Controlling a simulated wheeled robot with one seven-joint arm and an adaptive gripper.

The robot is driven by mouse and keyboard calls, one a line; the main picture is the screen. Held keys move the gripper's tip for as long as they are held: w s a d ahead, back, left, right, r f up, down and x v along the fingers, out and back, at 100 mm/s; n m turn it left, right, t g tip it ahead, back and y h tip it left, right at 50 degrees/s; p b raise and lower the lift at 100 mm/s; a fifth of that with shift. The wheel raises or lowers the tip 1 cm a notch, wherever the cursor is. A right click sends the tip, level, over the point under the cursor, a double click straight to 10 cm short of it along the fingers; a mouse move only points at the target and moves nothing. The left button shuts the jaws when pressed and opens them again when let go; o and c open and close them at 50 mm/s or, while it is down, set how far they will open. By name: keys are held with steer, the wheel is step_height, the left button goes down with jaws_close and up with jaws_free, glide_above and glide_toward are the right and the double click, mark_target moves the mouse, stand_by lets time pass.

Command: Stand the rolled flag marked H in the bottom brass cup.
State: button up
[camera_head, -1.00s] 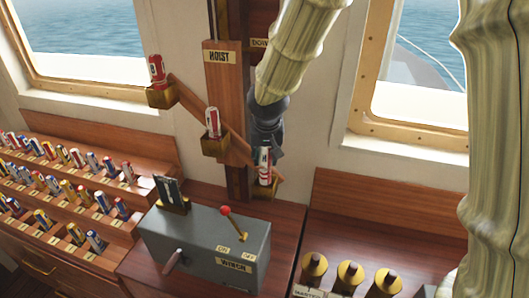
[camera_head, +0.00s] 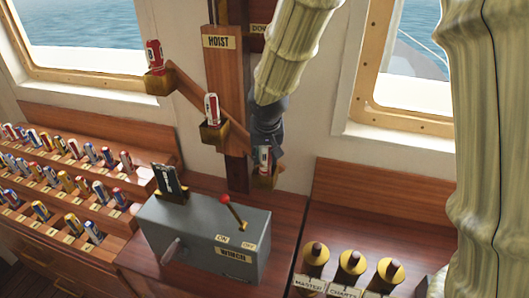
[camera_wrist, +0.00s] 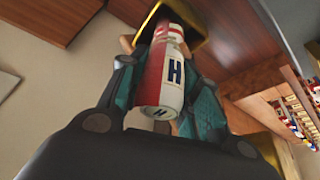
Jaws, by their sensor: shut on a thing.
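The rolled flag marked H (camera_wrist: 174,72), red and white, is between the teal finger pads of my gripper (camera_wrist: 160,90), which is shut on it. In the head view the flag (camera_head: 265,155) stands roughly upright at the bottom brass cup (camera_head: 264,181). The wrist view shows the flag's far end inside the cup's brass rim (camera_wrist: 200,20). How deep it sits is hidden. My gripper (camera_head: 265,148) is just above the cup, against the flag. The middle cup (camera_head: 213,136) and the top cup (camera_head: 158,84) each hold a rolled flag.
A slanted wooden arm (camera_head: 190,101) carries the cups in front of the hoist post (camera_head: 219,85). The grey winch box (camera_head: 205,240) with a red-knobbed lever (camera_head: 228,203) stands below. A stepped rack (camera_head: 60,135) of several rolled flags is at left, brass-collared handles (camera_head: 352,262) at right.

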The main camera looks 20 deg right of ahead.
steer(key=o, duration=1.1)
steer(key=shift+r, duration=0.1)
steer(key=v, duration=1.1)
steer(key=shift+s+r, duration=0.25)
steer(key=shift+r, duration=0.1)
steer(key=shift+a, duration=0.1)
